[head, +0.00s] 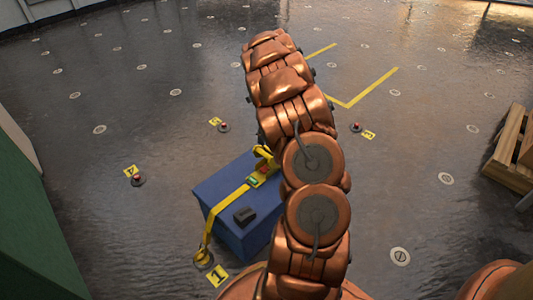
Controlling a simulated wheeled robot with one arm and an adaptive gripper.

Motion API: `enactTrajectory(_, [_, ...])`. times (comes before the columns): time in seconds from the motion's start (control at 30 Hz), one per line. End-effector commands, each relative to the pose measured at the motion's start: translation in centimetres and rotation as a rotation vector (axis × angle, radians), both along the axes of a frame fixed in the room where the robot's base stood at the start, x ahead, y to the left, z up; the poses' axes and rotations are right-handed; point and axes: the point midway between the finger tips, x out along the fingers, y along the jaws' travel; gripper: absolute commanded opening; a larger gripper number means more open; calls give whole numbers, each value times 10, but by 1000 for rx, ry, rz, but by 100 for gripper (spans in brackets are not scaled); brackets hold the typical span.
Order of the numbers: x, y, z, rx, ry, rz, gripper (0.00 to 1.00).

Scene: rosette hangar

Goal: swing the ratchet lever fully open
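A blue crate (215,187) stands on the floor just left of my arm. A yellow strap (228,201) runs across its top and down to a floor anchor (203,260) at the front left. The ratchet (256,178), with small green and red marks, sits on the strap on the crate top. A yellow part that looks like its lever (264,154) rises at the ratchet's far end, close to my arm. How far the lever is swung cannot be told. My copper arm covers the crate's right side. My gripper's fingers do not show.
A small black block (245,216) sits on the crate top. Floor points with red tops (137,179) and numbered yellow tags (218,275) lie around the crate. A wooden pallet (508,140) is at the right, a green wall (30,235) at the left. The floor behind is mostly clear.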

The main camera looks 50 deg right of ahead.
Motion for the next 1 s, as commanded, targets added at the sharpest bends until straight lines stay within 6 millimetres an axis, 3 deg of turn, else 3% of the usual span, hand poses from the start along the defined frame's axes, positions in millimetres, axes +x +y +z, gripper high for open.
enactTrajectory(0.5, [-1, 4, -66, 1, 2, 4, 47])
enactTrajectory(0.87, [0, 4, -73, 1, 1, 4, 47])
enactTrajectory(1.0, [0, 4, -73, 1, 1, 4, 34])
